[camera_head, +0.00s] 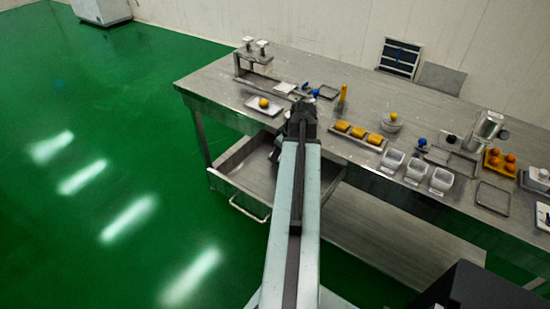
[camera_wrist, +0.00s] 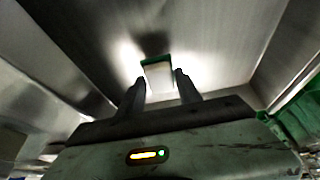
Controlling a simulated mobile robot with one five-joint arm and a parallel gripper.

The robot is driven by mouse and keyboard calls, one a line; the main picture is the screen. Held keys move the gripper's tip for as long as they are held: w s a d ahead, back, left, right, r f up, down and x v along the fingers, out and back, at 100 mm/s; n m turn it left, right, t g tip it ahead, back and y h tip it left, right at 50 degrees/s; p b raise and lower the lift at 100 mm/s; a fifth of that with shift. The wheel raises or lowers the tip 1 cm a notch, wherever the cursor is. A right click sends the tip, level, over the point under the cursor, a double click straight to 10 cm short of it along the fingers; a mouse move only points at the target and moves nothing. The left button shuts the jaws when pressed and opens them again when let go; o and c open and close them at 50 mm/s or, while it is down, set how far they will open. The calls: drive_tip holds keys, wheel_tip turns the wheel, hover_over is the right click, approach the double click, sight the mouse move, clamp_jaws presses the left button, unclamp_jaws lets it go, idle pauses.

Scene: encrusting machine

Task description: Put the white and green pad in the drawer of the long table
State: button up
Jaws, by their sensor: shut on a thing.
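The long steel table (camera_head: 222,88) runs across the head view. Its drawer (camera_head: 238,170) is pulled out below the tabletop, with a bar handle at its front. The drawer's bare metal inside fills most of the wrist view (camera_wrist: 215,35). My gripper (camera_wrist: 160,77) is shut on the white and green pad (camera_wrist: 158,73), which shows its pale face and green edge between the two fingers. The pad is over the drawer's inside; how high above the bottom I cannot tell. In the head view my arm hides the pad and the right part of the drawer.
On the tabletop stand a tray with a yellow ball (camera_head: 263,103), orange blocks on a tray (camera_head: 358,133), several clear containers (camera_head: 416,168) and a metal stand (camera_head: 252,55). A lower shelf (camera_head: 390,235) lies right of the drawer. The green floor at left is clear.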

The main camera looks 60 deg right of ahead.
sight(279, 159)
wheel_tip(279, 159, down, 3)
drive_tip(key=shift+f+b, duration=0.1)
drive_tip(key=shift+b, duration=0.85)
drive_tip(key=shift+w+a+r, duration=0.15)
drive_tip(key=shift+w+r, duration=0.05)
drive_tip(key=shift+r, duration=0.1)
drive_tip(key=shift+f, duration=0.25)
drive_tip(key=o, duration=1.2)
drive_tip(key=shift+r, duration=0.1)
drive_tip(key=p+v, duration=1.1)
drive_tip(key=v, duration=0.1)
drive_tip(key=shift+r+p, duration=0.2)
drive_tip(key=shift+p, duration=0.1)
